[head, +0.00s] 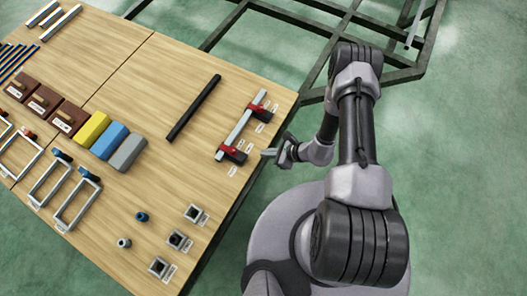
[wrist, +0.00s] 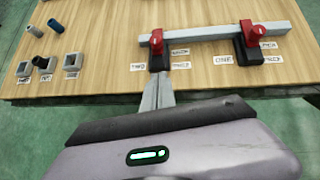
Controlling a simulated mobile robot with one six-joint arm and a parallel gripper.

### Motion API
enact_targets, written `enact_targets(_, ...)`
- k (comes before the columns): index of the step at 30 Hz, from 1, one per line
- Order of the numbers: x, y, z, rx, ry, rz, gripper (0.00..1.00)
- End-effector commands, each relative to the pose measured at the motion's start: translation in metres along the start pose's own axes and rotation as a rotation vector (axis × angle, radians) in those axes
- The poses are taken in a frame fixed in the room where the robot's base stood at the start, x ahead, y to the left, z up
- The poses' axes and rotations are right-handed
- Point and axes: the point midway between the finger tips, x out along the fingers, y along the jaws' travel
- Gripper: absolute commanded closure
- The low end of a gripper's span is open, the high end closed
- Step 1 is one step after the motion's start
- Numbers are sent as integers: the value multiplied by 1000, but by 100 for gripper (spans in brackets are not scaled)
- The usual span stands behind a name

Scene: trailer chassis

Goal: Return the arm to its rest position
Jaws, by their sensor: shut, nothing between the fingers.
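My gripper (head: 270,153) is at the right edge of the wooden table in the head view, beside the lower red clamp. Its fingers are together with nothing between them. In the wrist view my gripper (wrist: 158,92) points toward the table's near edge, just short of the labels there. My arm is bent, with its upper links rising from my base at the lower right of the head view.
The wooden table (head: 140,165) holds a silver bar (head: 240,127) with two red clamps, a black bar (head: 194,108), yellow, blue and grey blocks, square-tube pieces (head: 176,239) and frames. A dark chassis frame (head: 310,40) stands behind. Green floor (head: 470,170) is clear at right.

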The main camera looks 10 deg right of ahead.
Motion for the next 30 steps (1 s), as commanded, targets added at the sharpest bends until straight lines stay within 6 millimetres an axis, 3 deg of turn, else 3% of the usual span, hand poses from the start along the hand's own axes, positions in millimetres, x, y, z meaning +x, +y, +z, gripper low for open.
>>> enact_targets(10,0,-2,2,-5,-2,0,100)
enact_targets(12,-8,-13,21,-47,-18,5,100)
enact_targets(14,-25,-29,57,-128,-46,20,100)
enact_targets(16,-56,-46,117,-273,-84,53,100)
enact_targets(18,-98,-51,181,-450,-107,98,100)
enact_targets(22,-182,-27,277,-795,-85,178,100)
enact_targets(24,-228,-4,311,-978,-38,208,100)
enact_targets(26,-265,18,330,-1134,24,224,100)
enact_targets(30,-345,65,345,-1463,228,211,100)
